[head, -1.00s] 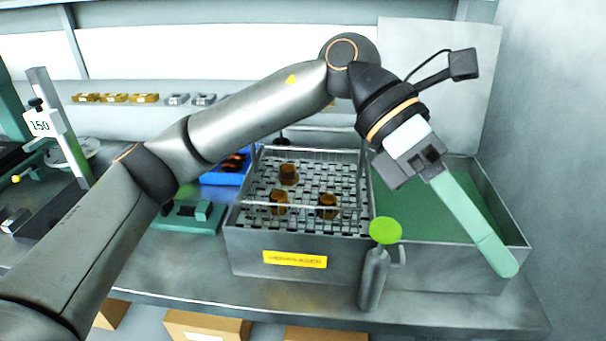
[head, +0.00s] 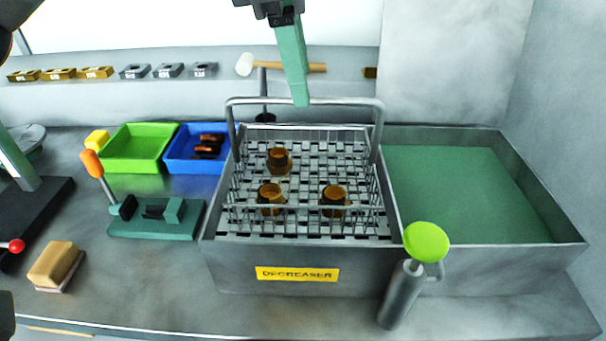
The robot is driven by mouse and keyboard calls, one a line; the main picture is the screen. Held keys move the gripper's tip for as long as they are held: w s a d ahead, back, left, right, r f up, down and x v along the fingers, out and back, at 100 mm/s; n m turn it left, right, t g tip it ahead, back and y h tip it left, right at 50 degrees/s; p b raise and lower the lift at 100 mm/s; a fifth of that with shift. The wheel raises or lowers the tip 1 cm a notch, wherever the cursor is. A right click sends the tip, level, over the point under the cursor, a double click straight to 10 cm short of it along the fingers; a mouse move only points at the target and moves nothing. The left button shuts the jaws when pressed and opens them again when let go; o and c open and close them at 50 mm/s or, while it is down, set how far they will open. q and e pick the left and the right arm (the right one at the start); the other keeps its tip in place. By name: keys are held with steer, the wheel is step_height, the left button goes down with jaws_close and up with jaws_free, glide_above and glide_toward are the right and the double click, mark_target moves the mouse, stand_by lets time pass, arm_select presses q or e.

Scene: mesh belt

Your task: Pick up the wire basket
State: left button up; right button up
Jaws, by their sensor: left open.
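The wire basket (head: 307,226) sits inside the left part of a grey metal tank with a yellow label reading DEGREASER (head: 297,274). Its mesh floor carries three brown cup-like parts, one of them the rear part (head: 279,160). The basket's handle (head: 300,101) stands up as a hoop across the tank. My left gripper (head: 300,98) comes down from the top edge, with a pale green finger showing close to the handle's top bar. It is open and empty; I cannot tell whether it touches the bar. My right gripper is not in view.
The tank's right part has a green floor (head: 465,190) and is empty. A grey bottle with a green top (head: 404,285) stands at the front. A green tray (head: 138,148), a blue tray (head: 196,150), a green fixture (head: 157,218) and a brush-like block (head: 56,267) lie left.

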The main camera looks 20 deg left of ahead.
arm_select(q)
steer(key=x, duration=0.8)
steer(key=shift+b, duration=0.4)
jaws_close()
steer(key=shift+r, duration=0.1)
stand_by(0.9)
